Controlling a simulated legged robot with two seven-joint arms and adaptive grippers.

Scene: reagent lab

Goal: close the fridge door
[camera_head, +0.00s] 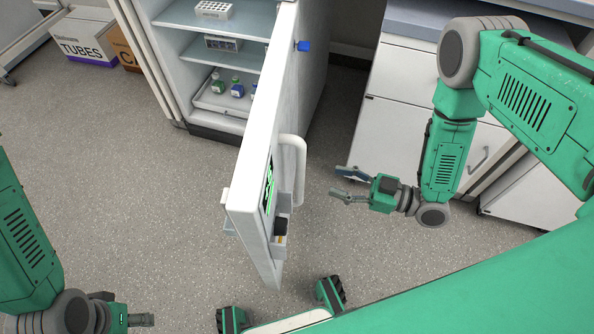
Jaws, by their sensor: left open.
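The white fridge door (255,190) stands wide open, swung out toward me, its top edge running down the middle of the view. A white handle (296,165) is on its right face. The fridge (303,85) behind shows its open inside with shelves. My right gripper (345,183) is to the right of the door, a short way from the handle, with its two fingers apart and nothing between them. My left gripper (142,320) is at the bottom left, well left of the door, partly cut off by the frame edge; it is open.
Fridge shelves (215,50) hold racks and small bottles (237,88). A "TUBES" box (85,40) stands on the floor at upper left. White cabinets (400,95) with a counter stand at the right behind my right arm. Speckled floor left of the door is clear.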

